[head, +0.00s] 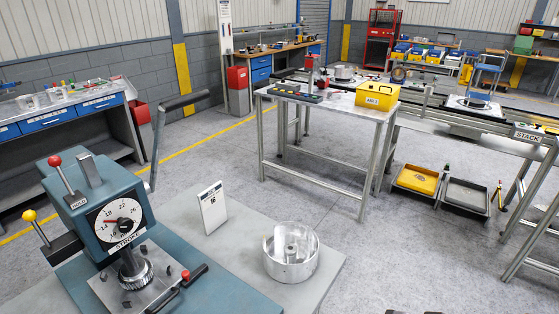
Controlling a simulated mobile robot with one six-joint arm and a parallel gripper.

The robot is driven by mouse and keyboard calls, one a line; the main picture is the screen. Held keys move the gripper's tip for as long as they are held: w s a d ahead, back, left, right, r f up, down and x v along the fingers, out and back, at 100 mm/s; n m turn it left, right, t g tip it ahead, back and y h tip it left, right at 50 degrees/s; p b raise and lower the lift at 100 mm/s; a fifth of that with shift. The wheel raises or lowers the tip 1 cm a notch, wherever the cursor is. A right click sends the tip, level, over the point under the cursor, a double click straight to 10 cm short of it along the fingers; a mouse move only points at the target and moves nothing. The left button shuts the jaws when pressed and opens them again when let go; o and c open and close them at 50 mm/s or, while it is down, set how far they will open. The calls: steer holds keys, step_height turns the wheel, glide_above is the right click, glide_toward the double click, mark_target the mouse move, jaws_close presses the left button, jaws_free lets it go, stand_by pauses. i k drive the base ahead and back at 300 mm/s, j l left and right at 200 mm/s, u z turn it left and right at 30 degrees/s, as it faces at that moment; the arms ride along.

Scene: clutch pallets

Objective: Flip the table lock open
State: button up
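A teal press-like machine (92,205) stands at the left front, with a round dial (119,222) above a STROKE label. On its base is a metal plate (125,292) under a dark round spindle (135,268). At the plate's right edge is a small lever (190,276) with a black grip and a red part. It looks like the table lock, but no label on it is readable and I cannot tell its position. Other levers are a red-knobbed one (62,173), a yellow-knobbed one (36,226) and a long grey handle (163,125). My gripper is not in view.
A card reading 16 (212,207) and an open metal cylinder (290,255) stand on the grey bench (235,245) right of the machine. A steel table (340,107) with a yellow box (377,95) stands beyond. Floor between them is clear.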

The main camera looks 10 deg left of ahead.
mark_target(190, 278)
steer(key=u, duration=1.55)
steer(key=i+u, duration=0.15)
steer(key=u, duration=0.15)
steer(key=i+l+u, duration=0.1)
steer(key=u, duration=0.2)
steer(key=i, duration=0.05)
